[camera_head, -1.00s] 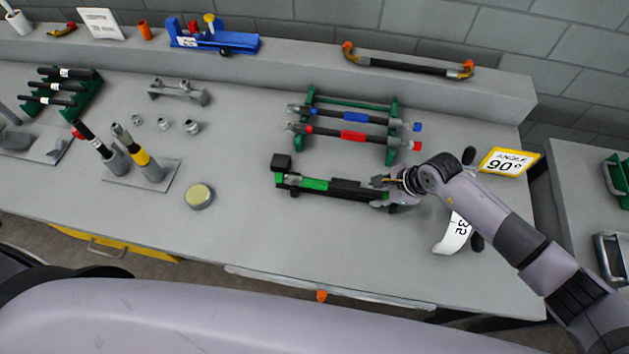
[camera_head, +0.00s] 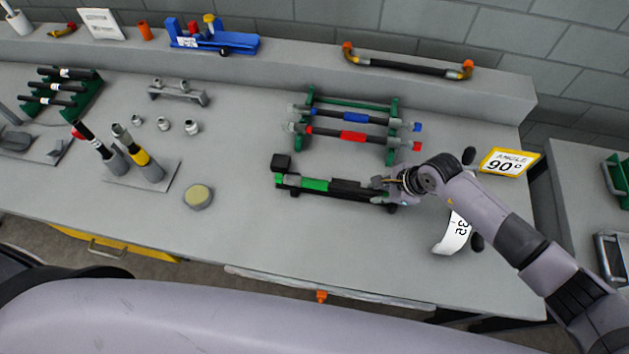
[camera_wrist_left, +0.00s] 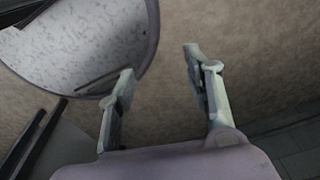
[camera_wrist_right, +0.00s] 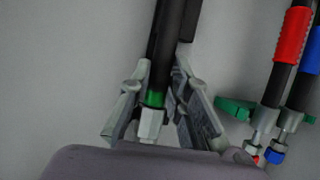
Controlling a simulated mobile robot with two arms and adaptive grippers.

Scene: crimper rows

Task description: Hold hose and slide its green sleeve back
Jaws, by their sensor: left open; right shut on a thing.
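The black hose (camera_head: 350,190) lies along a dark holder on the bench, with its green sleeve (camera_head: 313,184) toward the left part. My right gripper (camera_head: 384,188) is at the hose's right end. In the right wrist view, my right gripper (camera_wrist_right: 158,82) has its fingers on both sides of the hose (camera_wrist_right: 163,70) and is shut on it. A green band (camera_wrist_right: 154,98) and a pale hex fitting (camera_wrist_right: 150,125) show at that hose end. My left gripper (camera_wrist_left: 158,62) is open and empty above the floor, away from the bench; it is not seen in the head view.
Behind the hose, a green rack (camera_head: 393,145) holds a blue-sleeved hose (camera_head: 352,117) and a red-sleeved hose (camera_head: 353,136). A round tin (camera_head: 198,196) stands to the left. A yellow angle sign (camera_head: 505,162) stands at the right. The bench front is mostly clear.

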